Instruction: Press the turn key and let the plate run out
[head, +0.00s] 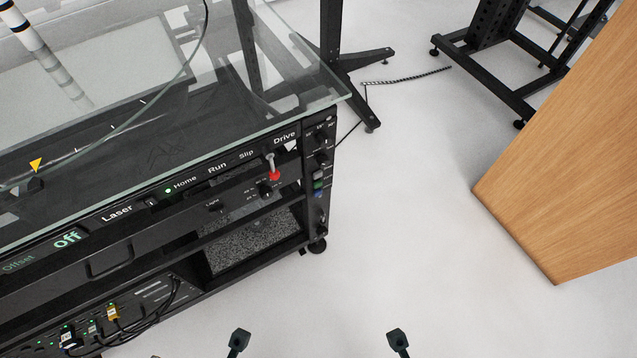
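The black unit's front panel (130,207) is at left, labelled Laser, Home, Run, Slip and Drive. A green lamp (168,191) is lit by Home, and a display (68,238) reads "off". A lever with a red base (274,174) sits under Drive. Small controls, including a green one (318,183), line the right end; I cannot tell which is the turn key. A glass plate (300,88) covers the top. My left gripper (237,341) and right gripper (398,341) show only dark tips at the bottom edge, apart from the unit.
A wooden panel (560,170) stands at right. Black stands (480,60) and a cable (405,80) are at the back. Cabled modules (100,318) sit low in the unit. The pale floor between the unit and the wooden panel is clear.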

